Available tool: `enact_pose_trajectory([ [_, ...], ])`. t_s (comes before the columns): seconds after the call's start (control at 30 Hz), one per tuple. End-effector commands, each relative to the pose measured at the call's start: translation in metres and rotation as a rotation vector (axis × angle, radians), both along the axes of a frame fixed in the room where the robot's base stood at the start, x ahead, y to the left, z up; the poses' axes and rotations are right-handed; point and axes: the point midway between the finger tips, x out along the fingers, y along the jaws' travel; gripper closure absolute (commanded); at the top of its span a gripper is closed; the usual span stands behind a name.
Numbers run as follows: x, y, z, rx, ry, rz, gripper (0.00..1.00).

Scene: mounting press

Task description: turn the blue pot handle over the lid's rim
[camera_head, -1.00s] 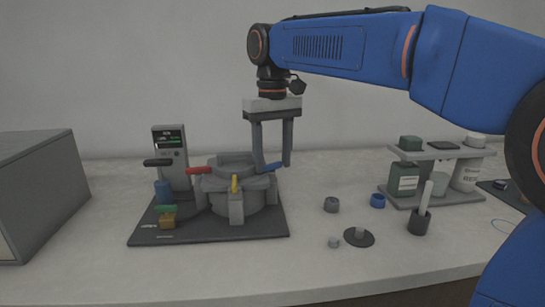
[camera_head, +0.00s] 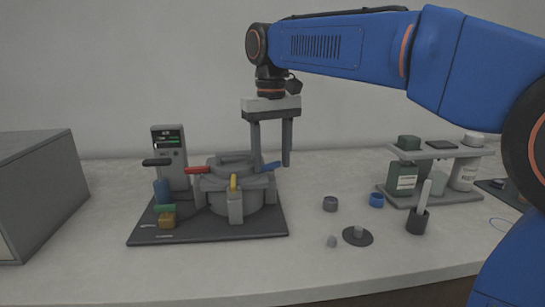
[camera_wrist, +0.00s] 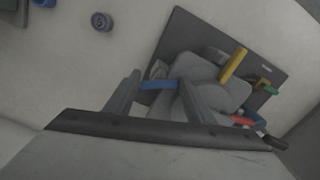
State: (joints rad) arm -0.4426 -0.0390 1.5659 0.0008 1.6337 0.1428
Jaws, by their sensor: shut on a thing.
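The mounting press pot (camera_head: 228,212) stands on a dark base plate with its grey lid (camera_head: 232,163) on top. The blue pot handle (camera_head: 272,166) is at the lid's right side. It also shows in the wrist view (camera_wrist: 158,85). My gripper (camera_head: 272,168) is above the pot's right side, pointing down, with one finger at each end of the blue handle. It is shut on that handle, with the fingers well apart. A red handle (camera_head: 197,170) is at the pot's left and a yellow handle (camera_head: 235,183) at its front. Whether the blue handle lies over the rim is hard to tell.
A control unit (camera_head: 170,157) with a black lever stands behind the pot at left. A grey box (camera_head: 35,190) is at far left. Small rings, a dark disc (camera_head: 357,236) and a bottle rack (camera_head: 443,152) are to the right. The counter front is clear.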

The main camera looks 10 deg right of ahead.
Motion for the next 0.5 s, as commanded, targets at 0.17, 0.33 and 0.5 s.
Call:
enact_pose_trajectory([
  [0.17, 0.0098, 0.0017, 0.0020, 0.008, -0.025, -0.008, 0.73],
  [0.33, 0.0099, 0.0016, 0.0019, 0.007, -0.025, -0.008, 0.73],
  [0.5, 0.0098, 0.0020, 0.0018, 0.008, -0.025, -0.008, 0.33],
])
